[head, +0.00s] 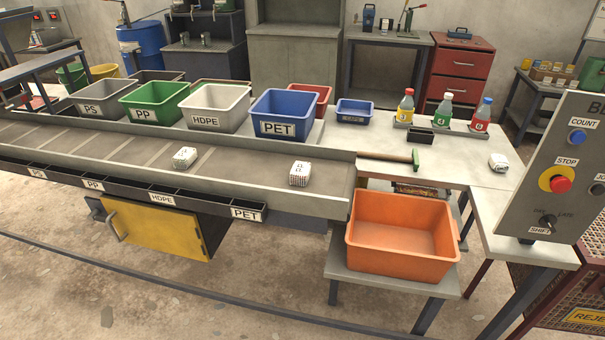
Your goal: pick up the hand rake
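What looks like the hand rake (388,157) lies on the pale work surface just past the right end of the sorting conveyor. It has a thin, light wooden handle pointing left and a short green part at its right end. It is small in this view, and no teeth can be made out. Nothing covers it. Neither of my grippers is in the head view.
An orange bin (402,236) stands on a low stand in front of the rake. A small black tray (420,135) and several bottles stand behind it. A control panel (556,170) rises at right. The conveyor (240,170) carries two white blocks.

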